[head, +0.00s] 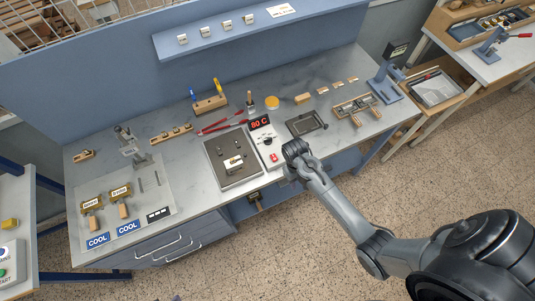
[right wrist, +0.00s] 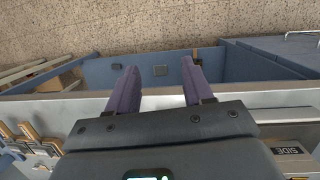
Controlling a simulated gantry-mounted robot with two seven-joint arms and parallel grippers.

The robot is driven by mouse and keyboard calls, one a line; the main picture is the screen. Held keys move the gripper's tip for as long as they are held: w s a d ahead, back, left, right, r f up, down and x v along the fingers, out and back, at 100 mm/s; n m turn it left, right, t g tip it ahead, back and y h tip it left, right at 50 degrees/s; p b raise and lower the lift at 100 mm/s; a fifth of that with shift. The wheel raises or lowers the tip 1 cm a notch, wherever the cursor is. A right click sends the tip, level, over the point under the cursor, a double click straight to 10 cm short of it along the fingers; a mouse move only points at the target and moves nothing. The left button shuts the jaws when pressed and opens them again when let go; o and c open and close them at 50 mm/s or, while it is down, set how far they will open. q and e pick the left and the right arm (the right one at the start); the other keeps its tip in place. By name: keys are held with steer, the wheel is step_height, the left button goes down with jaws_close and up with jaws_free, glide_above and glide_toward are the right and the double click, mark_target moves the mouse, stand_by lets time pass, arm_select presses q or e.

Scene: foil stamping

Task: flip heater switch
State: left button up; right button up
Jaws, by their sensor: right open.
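The heater control box (head: 265,140) is a white unit on the bench with a lit red display (head: 260,122) that seems to read 80 C. A dark knob sits below the display. The red heater switch (head: 274,158) is near the box's front end; its position is too small to tell. My right gripper (head: 290,174) is just right of the box at the bench's front edge, apart from the switch. In the right wrist view its two purple fingers (right wrist: 157,75) are spread and empty, over the bench front. My left gripper is not in view.
A dark tray (head: 291,125) lies behind my right wrist. Red-handled tongs (head: 220,124) and a tool block (head: 210,104) are farther back. The floor in front is clear.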

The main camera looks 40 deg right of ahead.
steer(key=w+r+t, duration=0.1)
steer(key=w+r, duration=0.2)
steer(key=w, duration=0.6)
step_height(320, 180, up, 5)
steer(key=t+b, duration=0.1)
steer(key=t, duration=0.1)
glide_above(272, 155)
steer(key=shift+m+y, duration=0.3)
step_height(272, 155, down, 9)
steer(key=shift+s+r, duration=0.1)
steer(key=shift+f, duration=0.7)
